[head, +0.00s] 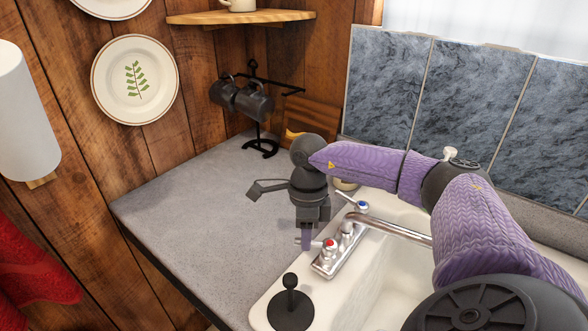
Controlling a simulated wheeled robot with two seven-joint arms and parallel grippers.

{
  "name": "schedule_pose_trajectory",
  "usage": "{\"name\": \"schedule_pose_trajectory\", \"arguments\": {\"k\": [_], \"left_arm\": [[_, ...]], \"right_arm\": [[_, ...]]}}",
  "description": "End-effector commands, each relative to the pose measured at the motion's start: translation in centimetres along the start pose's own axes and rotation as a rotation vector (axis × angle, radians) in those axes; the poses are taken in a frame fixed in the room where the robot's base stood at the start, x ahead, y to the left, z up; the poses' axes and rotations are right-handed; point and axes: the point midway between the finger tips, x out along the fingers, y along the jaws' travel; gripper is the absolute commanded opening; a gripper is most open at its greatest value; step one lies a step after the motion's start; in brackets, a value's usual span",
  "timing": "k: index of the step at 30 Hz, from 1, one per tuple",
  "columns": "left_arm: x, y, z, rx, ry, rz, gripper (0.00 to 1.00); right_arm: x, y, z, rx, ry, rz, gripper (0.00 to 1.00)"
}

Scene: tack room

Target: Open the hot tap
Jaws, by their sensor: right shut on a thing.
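The hot tap (329,244), marked with a red dot, stands at the near end of the chrome faucet base (336,262) on the white sink's rim. Its lever points left toward my right gripper (306,240). My right gripper reaches down from above and is shut on the hot tap's lever; its fingers partly hide the lever's end. The cold tap (361,207), marked with a blue dot, stands at the far end of the base. The spout (395,229) runs right over the basin. No water is visible. My left gripper is not in view.
A black disc with a knob (291,309) sits on the near sink corner. The grey counter (190,205) is mostly clear to the left. A mug rack (256,110) with dark mugs stands at the back. Slate tiles (470,95) line the wall behind the sink (385,310).

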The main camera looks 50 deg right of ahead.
Motion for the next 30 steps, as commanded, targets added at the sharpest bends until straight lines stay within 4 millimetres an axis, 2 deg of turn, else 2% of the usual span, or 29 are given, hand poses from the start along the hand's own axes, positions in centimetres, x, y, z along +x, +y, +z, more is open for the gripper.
{"name": "schedule_pose_trajectory", "arguments": {"k": [14, 15, 19, 27, 30], "left_arm": [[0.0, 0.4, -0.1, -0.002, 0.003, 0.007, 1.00], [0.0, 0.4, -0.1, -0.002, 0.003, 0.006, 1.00], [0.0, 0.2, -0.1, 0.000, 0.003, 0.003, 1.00], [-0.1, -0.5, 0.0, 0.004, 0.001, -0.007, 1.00], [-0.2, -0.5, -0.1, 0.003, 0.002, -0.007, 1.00]], "right_arm": [[-0.1, 0.0, -0.2, -0.008, -0.002, -0.001, 0.00], [0.0, 0.0, -0.2, -0.008, -0.002, -0.001, 0.26], [0.0, 0.0, -0.3, -0.007, -0.001, -0.001, 0.53], [-0.1, 0.0, -0.3, -0.007, 0.000, 0.000, 0.55], [-1.2, 0.0, -0.3, -0.007, -0.001, -0.002, 0.55]]}}
